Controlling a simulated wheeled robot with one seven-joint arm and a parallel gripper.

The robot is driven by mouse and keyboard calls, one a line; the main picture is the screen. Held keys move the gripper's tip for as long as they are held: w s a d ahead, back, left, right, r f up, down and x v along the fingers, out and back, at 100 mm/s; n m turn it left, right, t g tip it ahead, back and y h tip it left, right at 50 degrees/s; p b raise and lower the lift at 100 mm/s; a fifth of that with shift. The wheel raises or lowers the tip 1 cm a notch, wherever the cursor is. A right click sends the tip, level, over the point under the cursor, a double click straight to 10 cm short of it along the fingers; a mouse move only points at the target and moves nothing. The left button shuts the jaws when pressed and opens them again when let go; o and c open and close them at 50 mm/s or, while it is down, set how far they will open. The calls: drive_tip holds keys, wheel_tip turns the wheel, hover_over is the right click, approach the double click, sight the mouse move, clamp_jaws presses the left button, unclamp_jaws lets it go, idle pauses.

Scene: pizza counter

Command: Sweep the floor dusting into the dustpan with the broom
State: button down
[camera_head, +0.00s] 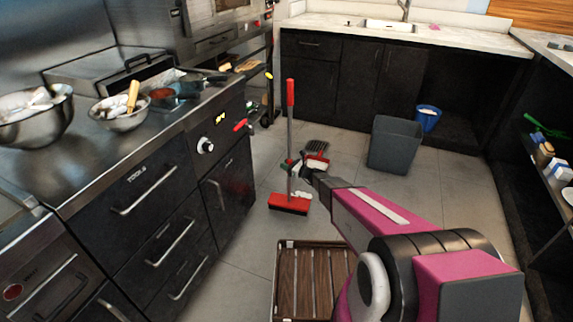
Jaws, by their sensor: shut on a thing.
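The broom (289,130) stands upright in the middle of the camera_head view, with a red grip on top, a grey pole and a red head (288,205) at the floor. My gripper (304,176) is at the lower part of the pole and shut on the broom; its fingertips are small and hard to make out.
Steel-topped counters (150,140) with bowls stand on the left. A grey bin (394,145) and a blue bucket (428,118) stand at the back right. A slatted wooden crate (280,285) is in front. Tiled floor (450,205) is clear on the right; shelves (552,178) edge it.

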wheel_tip(320, 180, down, 8)
idle(0.7)
drive_tip(key=shift+f, duration=0.35)
idle(0.6)
drive_tip(key=w+d, duration=0.4)
drive_tip(key=w, duration=0.7)
drive_tip(key=w+d, duration=0.4)
drive_tip(key=w, duration=0.7)
drive_tip(key=w+d, duration=0.4)
drive_tip(key=w, duration=0.7)
drive_tip(key=shift+w+d, duration=0.15)
drive_tip(key=shift+w, duration=0.2)
idle(1.2)
drive_tip(key=shift+r, duration=0.15)
idle(0.5)
